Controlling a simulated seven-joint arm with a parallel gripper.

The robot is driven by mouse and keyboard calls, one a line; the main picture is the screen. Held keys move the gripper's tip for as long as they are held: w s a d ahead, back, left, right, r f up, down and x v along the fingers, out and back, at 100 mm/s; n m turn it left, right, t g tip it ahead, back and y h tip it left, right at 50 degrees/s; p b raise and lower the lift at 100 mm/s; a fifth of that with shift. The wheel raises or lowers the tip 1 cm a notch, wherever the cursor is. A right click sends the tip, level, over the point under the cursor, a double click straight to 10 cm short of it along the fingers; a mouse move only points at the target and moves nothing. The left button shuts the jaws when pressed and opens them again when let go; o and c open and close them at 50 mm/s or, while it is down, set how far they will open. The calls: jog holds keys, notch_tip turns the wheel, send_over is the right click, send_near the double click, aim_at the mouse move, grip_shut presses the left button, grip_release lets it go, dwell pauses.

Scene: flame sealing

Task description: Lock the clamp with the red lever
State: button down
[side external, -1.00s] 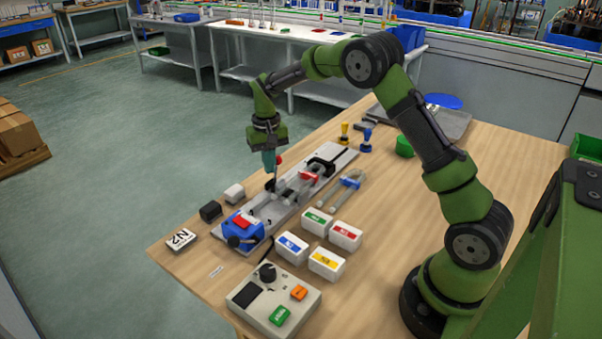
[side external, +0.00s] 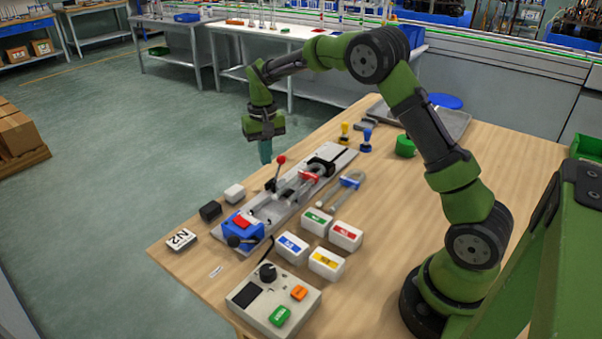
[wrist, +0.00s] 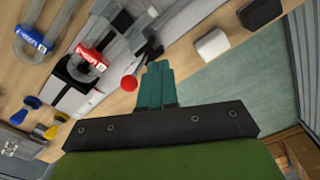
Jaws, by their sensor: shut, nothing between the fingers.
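The clamp's lever has a red ball knob (side external: 281,160) on a dark rod and stands up, slightly tilted, from the grey fixture plate (side external: 332,164). The red knob also shows in the wrist view (wrist: 129,83), just left of my fingertips. My gripper (side external: 265,158) is shut and empty, with its teal fingers (wrist: 157,72) together, to the left of the knob and apart from it. A red-labelled U-shaped part (side external: 309,176) sits in a black holder on the plate. The lower clamp parts are too small to make out clearly.
A blue block with a red top (side external: 242,226) sits at the plate's near end. A loose blue-labelled U-shaped part (side external: 345,188), several labelled boxes (side external: 317,220) and a control box (side external: 272,298) are to the right. Black (side external: 210,211) and white (side external: 234,193) blocks lie left.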

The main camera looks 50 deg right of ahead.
jog(key=shift+r, duration=2.35)
jog(key=s+a+r+t, duration=0.2)
jog(key=s+a+r, duration=0.1)
jog(key=s, duration=0.6)
jog(key=s+a+r+n+t+y, duration=0.1)
jog(key=s+a+r+t, duration=0.1)
jog(key=s, duration=0.6)
jog(key=s+a+r+n+t+y, duration=0.1)
jog(key=s+a+r+t, duration=0.2)
jog(key=s+a, duration=0.3)
jog(key=s+r, duration=0.1)
jog(key=s, duration=0.2)
jog(key=shift+s, duration=0.3)
